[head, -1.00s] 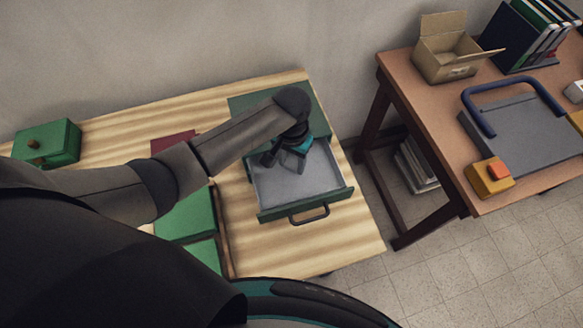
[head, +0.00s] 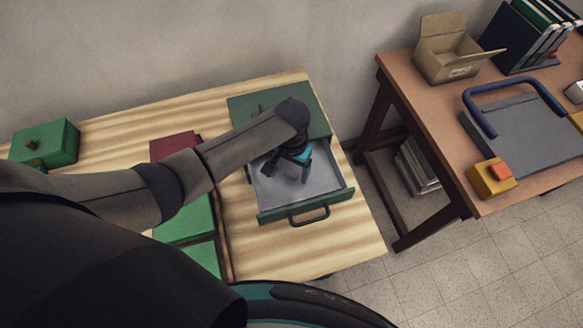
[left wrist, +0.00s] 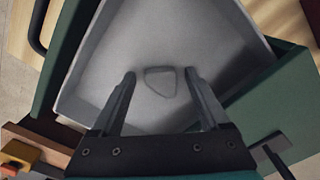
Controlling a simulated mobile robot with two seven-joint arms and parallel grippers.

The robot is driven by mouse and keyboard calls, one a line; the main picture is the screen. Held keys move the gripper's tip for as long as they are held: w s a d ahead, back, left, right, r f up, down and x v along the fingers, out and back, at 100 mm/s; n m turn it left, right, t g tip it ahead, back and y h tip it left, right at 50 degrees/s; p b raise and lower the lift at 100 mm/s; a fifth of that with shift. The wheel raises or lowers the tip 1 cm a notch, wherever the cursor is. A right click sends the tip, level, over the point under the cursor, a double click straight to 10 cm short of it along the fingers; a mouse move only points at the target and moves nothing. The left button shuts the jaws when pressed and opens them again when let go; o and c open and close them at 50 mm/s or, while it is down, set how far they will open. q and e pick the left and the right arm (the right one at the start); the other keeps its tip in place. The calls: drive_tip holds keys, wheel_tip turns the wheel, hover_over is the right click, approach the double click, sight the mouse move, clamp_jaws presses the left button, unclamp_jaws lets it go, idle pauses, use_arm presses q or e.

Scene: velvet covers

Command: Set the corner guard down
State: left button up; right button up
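A small grey rounded piece, which looks like the corner guard (left wrist: 160,82), lies on the grey floor of the open drawer (left wrist: 112,62) in the left wrist view. My left gripper (left wrist: 160,78) is open, with one finger on each side of the piece and a visible gap to both. In the head view my left gripper (head: 287,172) reaches down into the drawer (head: 318,185), and I cannot make out the piece there. The drawer is pulled out of a green cabinet (head: 315,112). My right gripper is not in view.
Green boxes (head: 185,222) and a dark red item (head: 172,146) sit left of the drawer on the striped table (head: 275,245). A small green box (head: 45,142) stands at far left. A brown table (head: 425,105) with a cardboard box (head: 450,58) is at right.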

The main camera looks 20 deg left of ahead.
sight(292, 173)
use_arm(q)
wheel_tip(292, 173, up, 12)
drive_tip(key=p, duration=0.2)
drive_tip(key=shift+r, duration=0.25)
idle(0.4)
